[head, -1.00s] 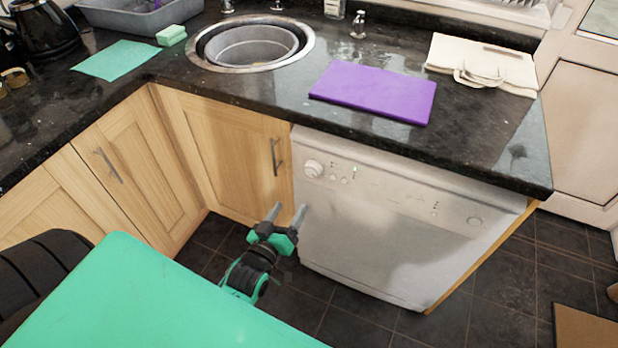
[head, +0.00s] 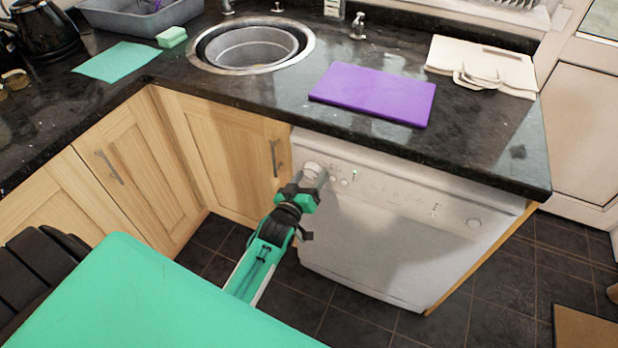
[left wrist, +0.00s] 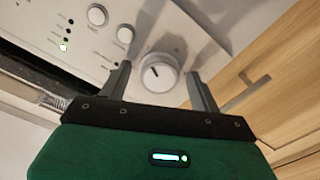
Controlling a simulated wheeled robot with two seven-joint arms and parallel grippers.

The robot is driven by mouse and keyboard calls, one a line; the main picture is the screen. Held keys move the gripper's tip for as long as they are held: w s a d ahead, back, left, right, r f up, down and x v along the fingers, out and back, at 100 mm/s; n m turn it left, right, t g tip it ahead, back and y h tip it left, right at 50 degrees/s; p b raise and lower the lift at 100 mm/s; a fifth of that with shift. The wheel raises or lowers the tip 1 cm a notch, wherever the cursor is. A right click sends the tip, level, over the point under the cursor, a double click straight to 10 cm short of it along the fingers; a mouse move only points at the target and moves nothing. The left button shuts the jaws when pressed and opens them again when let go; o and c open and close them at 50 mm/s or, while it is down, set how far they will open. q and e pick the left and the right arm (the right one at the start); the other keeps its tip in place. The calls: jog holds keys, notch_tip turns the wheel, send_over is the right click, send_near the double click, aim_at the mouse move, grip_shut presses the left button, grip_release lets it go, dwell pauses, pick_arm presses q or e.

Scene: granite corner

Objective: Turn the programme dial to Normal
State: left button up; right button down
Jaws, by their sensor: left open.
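The white dishwasher (head: 385,225) stands under the counter, with its programme dial (head: 311,170) at the upper left of its front panel. The dial also shows in the left wrist view (left wrist: 158,73), round and white with a dark pointer mark. My left gripper (head: 312,180) is at the dial in the head view and partly covers it. In the left wrist view my left gripper (left wrist: 158,85) is open, one finger on each side of the dial, with gaps visible. Whether the fingertips reach past the dial's face, I cannot tell. The panel lettering is too small to read. My right gripper is not in view.
Two small round buttons (left wrist: 97,14) and a lit green light (left wrist: 63,47) sit beside the dial. A wooden cupboard door (head: 235,155) with a metal handle (head: 275,157) adjoins the dishwasher's left. The dark counter edge (head: 420,158) overhangs the panel.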

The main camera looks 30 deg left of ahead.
pick_arm(q)
jog(key=shift+c, duration=0.2)
jog(key=c, duration=0.9)
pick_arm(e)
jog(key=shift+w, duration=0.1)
pick_arm(q)
jog(key=shift+c, duration=0.2)
jog(key=m+p, duration=0.3)
jog(key=m, duration=0.3)
jog(key=shift+r+m, duration=0.1)
jog(key=shift+m, duration=0.3)
jog(key=m+p, duration=0.1)
jog(key=m, duration=0.3)
jog(key=shift+a+m, duration=0.15)
jog(key=shift+m, duration=0.25)
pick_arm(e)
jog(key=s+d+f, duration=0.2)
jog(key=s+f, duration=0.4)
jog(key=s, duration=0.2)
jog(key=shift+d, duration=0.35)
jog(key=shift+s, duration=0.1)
pick_arm(q)
jog(key=o, duration=1)
